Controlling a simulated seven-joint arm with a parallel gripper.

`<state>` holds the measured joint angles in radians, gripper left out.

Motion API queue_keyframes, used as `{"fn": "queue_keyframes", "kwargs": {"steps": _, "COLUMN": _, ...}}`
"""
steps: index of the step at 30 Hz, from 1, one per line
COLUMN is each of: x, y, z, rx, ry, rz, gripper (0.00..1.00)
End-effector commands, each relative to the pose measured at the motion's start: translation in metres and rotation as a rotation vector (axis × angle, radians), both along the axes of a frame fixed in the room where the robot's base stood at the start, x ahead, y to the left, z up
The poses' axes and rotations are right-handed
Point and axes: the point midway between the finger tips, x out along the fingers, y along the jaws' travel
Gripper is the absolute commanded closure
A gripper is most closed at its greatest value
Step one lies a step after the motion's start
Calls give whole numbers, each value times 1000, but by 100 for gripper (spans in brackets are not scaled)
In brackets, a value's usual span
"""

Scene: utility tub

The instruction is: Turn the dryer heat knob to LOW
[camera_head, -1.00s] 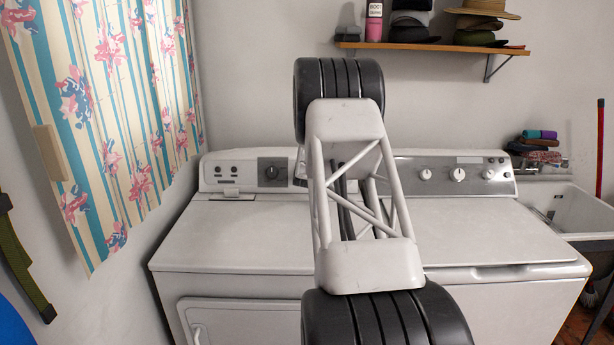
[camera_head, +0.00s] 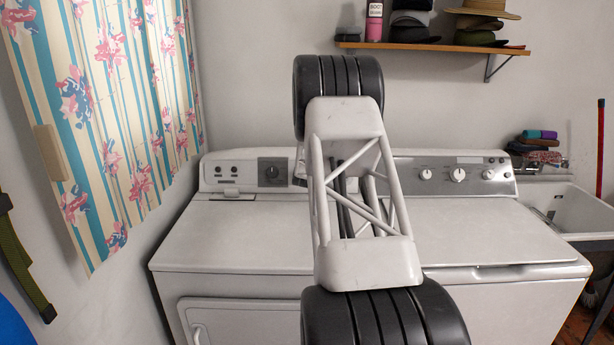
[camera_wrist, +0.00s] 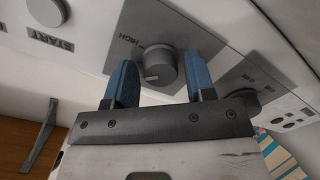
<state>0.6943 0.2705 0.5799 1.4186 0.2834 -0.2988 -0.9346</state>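The dryer heat knob (camera_wrist: 160,65) is a round grey knob on a grey panel in the wrist view, with "HIGH" printed to its upper left. A pale pointer mark shows on its lower left. I see no readable "LOW" label. My gripper (camera_wrist: 161,78) is open, with one blue finger on each side of the knob. A gap shows between each finger and the knob, so they look apart. The dryer (camera_head: 235,230) is the white machine on the left.
A START button (camera_wrist: 47,10) lies left of the knob in the wrist view. A dark knob (camera_wrist: 241,97) on another panel lies right; it also shows in the head view (camera_head: 272,172). The washer (camera_head: 490,230) stands right of the dryer. A shelf (camera_head: 430,48) with hats hangs above.

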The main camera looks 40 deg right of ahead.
Motion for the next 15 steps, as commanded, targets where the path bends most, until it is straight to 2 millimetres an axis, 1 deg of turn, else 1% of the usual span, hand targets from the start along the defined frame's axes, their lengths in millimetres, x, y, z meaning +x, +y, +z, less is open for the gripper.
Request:
{"fn": "queue_keyframes", "kwargs": {"steps": 1, "x": 0, "y": 0, "z": 0, "rx": 0, "ry": 0, "rz": 0, "gripper": 42}}
{"fn": "queue_keyframes", "kwargs": {"steps": 2, "x": 0, "y": 0, "z": 0, "rx": 0, "ry": 0, "rz": 0, "gripper": 40}}
{"fn": "queue_keyframes", "kwargs": {"steps": 15, "x": -2, "y": 2, "z": 2, "rx": 0, "ry": 0, "rz": 0, "gripper": 40}}
